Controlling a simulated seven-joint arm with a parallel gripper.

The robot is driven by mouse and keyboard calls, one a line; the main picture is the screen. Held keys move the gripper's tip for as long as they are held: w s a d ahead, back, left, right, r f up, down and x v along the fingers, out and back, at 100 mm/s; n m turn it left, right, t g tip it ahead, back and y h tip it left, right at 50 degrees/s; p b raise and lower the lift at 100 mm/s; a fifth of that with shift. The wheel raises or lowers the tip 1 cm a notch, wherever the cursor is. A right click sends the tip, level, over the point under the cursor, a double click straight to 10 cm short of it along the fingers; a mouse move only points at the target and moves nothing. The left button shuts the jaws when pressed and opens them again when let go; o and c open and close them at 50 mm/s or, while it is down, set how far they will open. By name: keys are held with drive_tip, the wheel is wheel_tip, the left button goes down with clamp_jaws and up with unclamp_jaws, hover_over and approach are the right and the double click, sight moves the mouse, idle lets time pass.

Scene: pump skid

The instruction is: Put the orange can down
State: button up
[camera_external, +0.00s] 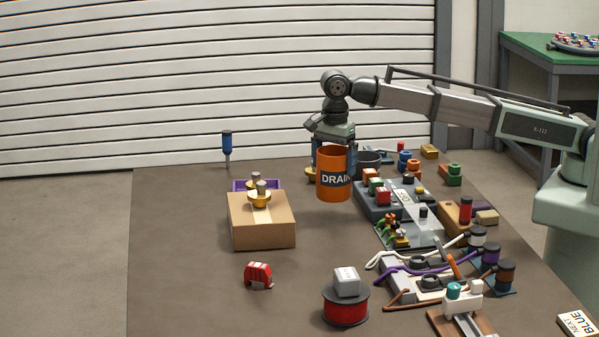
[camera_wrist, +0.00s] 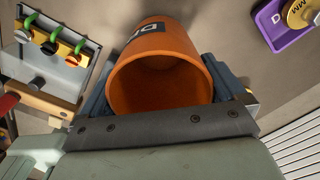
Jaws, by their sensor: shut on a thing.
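The orange can (camera_external: 333,188) is an open-topped cylinder with a dark label reading "DRAIN". My gripper (camera_external: 333,160) is shut on it, with blue fingers on both sides of the can. The can is upright and looks raised over the brown table (camera_external: 190,280), though the exact gap below it is hard to tell. In the wrist view the can (camera_wrist: 160,75) shows its empty inside between the fingers, with part of the label on its far outer wall.
A cardboard box (camera_external: 262,228) with brass-coloured pieces on top stands left of the can, a purple tray (camera_external: 240,185) behind it. A grey block with coloured parts (camera_external: 375,205) is close on the right. A red spool (camera_external: 345,308) and small red object (camera_external: 258,275) are in front. Table between them is clear.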

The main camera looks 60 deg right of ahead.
sight(334, 180)
drive_tip(key=shift+f, duration=2.65)
drive_tip(key=shift+f, duration=0.15)
drive_tip(key=o, duration=0.8)
wheel_tip(334, 180, up, 12)
drive_tip(key=shift+r, duration=0.15)
